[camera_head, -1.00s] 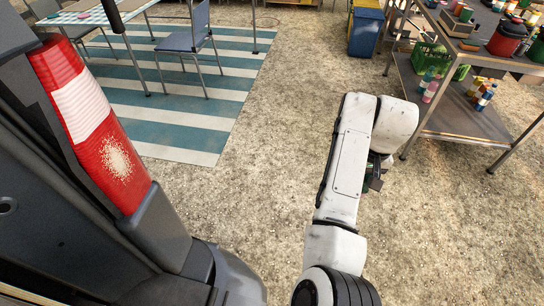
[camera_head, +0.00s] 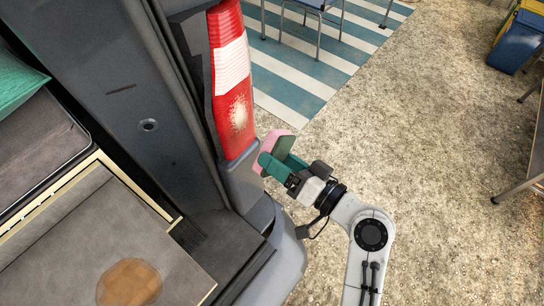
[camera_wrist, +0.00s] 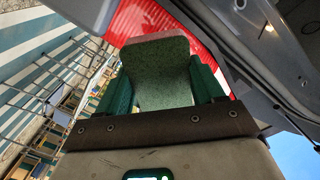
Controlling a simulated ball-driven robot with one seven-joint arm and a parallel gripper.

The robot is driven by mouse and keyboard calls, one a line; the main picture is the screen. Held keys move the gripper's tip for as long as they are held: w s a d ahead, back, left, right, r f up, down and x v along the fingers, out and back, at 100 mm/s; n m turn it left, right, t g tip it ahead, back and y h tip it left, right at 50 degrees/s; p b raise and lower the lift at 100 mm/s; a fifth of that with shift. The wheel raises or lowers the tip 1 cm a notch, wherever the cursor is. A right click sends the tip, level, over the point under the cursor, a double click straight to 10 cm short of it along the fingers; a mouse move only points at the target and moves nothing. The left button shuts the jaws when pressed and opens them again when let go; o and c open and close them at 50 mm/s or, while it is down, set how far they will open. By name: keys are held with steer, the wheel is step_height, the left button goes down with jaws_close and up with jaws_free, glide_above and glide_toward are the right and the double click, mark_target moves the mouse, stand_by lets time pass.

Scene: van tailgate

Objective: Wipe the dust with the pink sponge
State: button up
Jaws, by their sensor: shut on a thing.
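The pink sponge (camera_head: 272,143) is in my gripper (camera_head: 281,166), beside the van's tail light. My gripper is shut on it, with green fingers on either side. In the wrist view the held sponge (camera_wrist: 156,75) shows a dark green face between the green fingers. The dust (camera_head: 238,116) is a pale speckled patch on the lower red part of the tail light (camera_head: 233,58). The sponge is below and to the right of the dust in the head view, and looks apart from it. In the wrist view the red tail light (camera_wrist: 206,38) is behind the sponge; the dust is hidden there.
The van's dark body and grey bumper (camera_head: 285,262) stand close to the left of my gripper. The van's load floor (camera_head: 75,250) has a brown round patch. A striped mat with a chair (camera_head: 318,10) lies behind.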

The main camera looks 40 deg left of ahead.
mark_target(250, 114)
steer(key=shift+s+a+r+g+y, duration=0.2)
steer(key=shift+s+a+r+g, duration=0.15)
steer(key=shift+s, duration=0.3)
steer(key=shift+s+a+r+g+y, duration=0.2)
steer(key=shift+s+r, duration=0.25)
steer(key=shift+s, duration=0.15)
steer(key=shift+t, duration=0.25)
steer(key=shift+w+a, duration=0.15)
steer(key=shift+a, duration=1.25)
steer(key=shift+w+a, duration=0.15)
steer(key=shift+a, duration=1.25)
steer(key=shift+a, duration=0.95)
steer(key=shift+w+d+f+b, duration=0.1)
steer(key=shift+w+b, duration=0.8)
steer(key=shift+w, duration=0.35)
steer(key=shift+w+d+f+b, duration=0.1)
steer(key=shift+w+b, duration=0.75)
steer(key=shift+w, duration=0.35)
steer(key=shift+w+r+b, duration=0.1)
steer(key=shift+w+b, duration=0.35)
steer(key=shift+w, duration=0.25)
steer(key=shift+w+r, duration=0.2)
steer(key=shift+w, duration=0.1)
